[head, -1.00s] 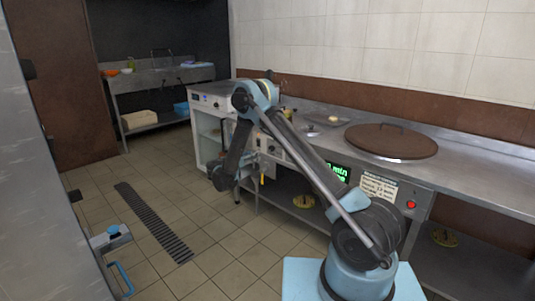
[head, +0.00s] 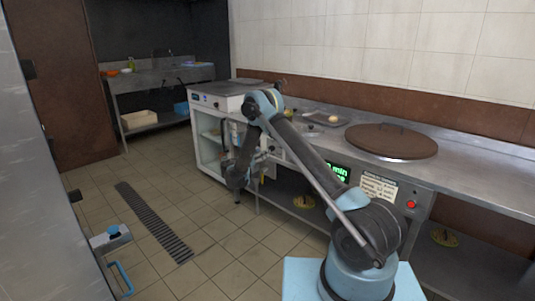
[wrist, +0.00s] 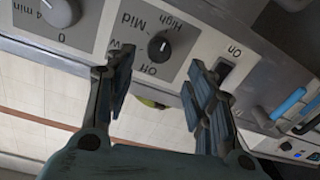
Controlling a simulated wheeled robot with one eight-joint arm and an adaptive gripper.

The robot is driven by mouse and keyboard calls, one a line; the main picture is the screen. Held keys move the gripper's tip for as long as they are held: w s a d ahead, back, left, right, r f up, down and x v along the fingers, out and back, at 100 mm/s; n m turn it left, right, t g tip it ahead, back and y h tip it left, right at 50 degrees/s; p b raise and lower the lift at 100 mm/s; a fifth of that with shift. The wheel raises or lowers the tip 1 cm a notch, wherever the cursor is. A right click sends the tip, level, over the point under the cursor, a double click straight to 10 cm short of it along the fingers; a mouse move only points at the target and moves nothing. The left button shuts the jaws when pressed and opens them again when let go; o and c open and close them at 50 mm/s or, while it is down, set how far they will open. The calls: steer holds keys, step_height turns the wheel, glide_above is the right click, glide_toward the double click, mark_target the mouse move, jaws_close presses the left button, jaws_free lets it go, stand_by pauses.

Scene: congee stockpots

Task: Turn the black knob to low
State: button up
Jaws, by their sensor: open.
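The black knob (wrist: 159,47) is on the grey panel in the wrist view. Labels around it read High, Mid and Off, and the Low label is mostly hidden behind my left finger. A small light mark shows on the knob, but I cannot tell exactly which label it points to. My gripper (wrist: 160,72) is open and empty. Its two fingers are apart, one to each side below the knob, and do not appear to touch it. In the head view my arm hides the knob.
A timer knob (wrist: 60,11) is left of the black knob and an ON switch (wrist: 224,68) is right of it, behind my right finger. A large round brown lid (head: 391,141) lies on the steel counter (head: 480,177). A green display (head: 338,173) sits on the front panel.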

mark_target(270, 149)
steer(key=x, duration=0.6)
steer(key=shift+w+d, duration=0.15)
steer(key=shift+w, duration=0.05)
steer(key=shift+c, duration=0.4)
steer(key=c, duration=1)
